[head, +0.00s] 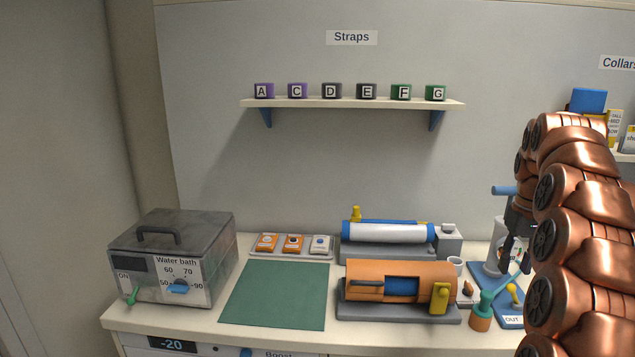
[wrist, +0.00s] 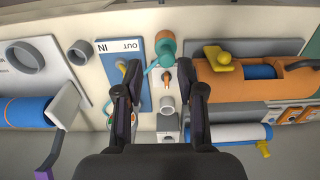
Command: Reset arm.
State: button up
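My gripper (head: 513,238) hangs at the right of the head view, over the right end of the counter, partly hidden by my copper-coloured arm. In the wrist view my gripper (wrist: 158,75) has its two dark fingers spread apart, with nothing held between them. Seen past the fingers are a blue IN/OUT board (wrist: 137,46), a teal-topped item (wrist: 164,50), a small orange-brown piece (wrist: 167,76) and a white cup (wrist: 168,105). The fingers look apart from all of these, though the exact height is hard to tell.
An orange cylinder device (head: 400,272) and a blue-and-white roller (head: 388,233) stand left of my gripper. A green mat (head: 275,295) lies bare beside a grey water bath (head: 172,258). A wall shelf (head: 350,103) holds several lettered strap rolls. A blue cylinder (wrist: 25,112) lies left in the wrist view.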

jog(key=s+a+f+n, duration=0.2)
jog(key=s+a, duration=1.1)
jog(key=a, duration=0.3)
jog(key=s+a+f, duration=0.2)
jog(key=s+f, duration=0.2)
jog(key=s, duration=0.4)
jog(key=s+a+f+g+b, duration=0.1)
jog(key=s+a+f, duration=0.2)
jog(key=s, duration=0.5)
jog(key=s+a+f, duration=0.2)
jog(key=s+f, duration=0.3)
jog(key=s, duration=0.3)
jog(key=shift+a+m+g+b, duration=0.35)
jog(key=shift+m+g+b, duration=0.05)
